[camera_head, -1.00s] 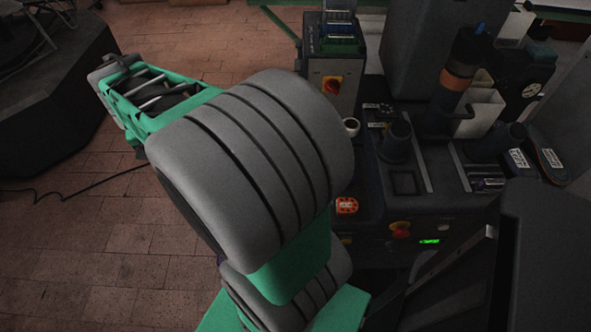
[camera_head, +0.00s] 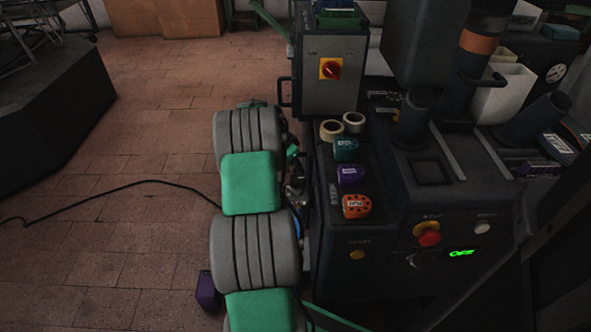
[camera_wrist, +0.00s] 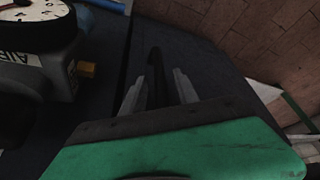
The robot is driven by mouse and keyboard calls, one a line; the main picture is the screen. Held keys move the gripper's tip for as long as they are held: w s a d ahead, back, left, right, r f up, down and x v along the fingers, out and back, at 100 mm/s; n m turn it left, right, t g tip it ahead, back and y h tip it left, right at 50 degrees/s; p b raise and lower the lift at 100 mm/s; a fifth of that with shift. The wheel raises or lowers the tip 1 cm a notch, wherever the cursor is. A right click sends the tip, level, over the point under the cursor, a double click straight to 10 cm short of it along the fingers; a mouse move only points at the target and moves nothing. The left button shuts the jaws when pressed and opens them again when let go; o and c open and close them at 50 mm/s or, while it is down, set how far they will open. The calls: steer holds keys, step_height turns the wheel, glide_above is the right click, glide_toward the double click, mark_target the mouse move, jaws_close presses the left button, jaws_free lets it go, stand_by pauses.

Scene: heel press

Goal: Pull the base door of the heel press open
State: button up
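The heel press (camera_head: 385,240) fills the right of the head view, dark with a control front. Its left side is mostly behind my arm in that view, and my gripper is hidden there. In the wrist view, my gripper (camera_wrist: 158,92) has its two grey fingers apart. A black bar handle (camera_wrist: 155,72) runs between them, with a visible gap on each side. The handle is on a dark flat panel (camera_wrist: 205,75), which looks like the base door. A dark seam runs along the panel's left, and I see no clear opening there.
An air gauge (camera_wrist: 32,18) with a brass fitting sits left of the panel in the wrist view. A purple object (camera_head: 207,290) lies on the floor beside my arm. A black cable (camera_head: 120,187) crosses the brick floor (camera_head: 130,250), which is otherwise largely clear on the left.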

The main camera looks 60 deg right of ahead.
steer(key=shift+d+f, duration=0.15)
steer(key=shift+f, duration=0.2)
steer(key=shift+c, duration=0.3)
jaws_close()
stand_by(1.0)
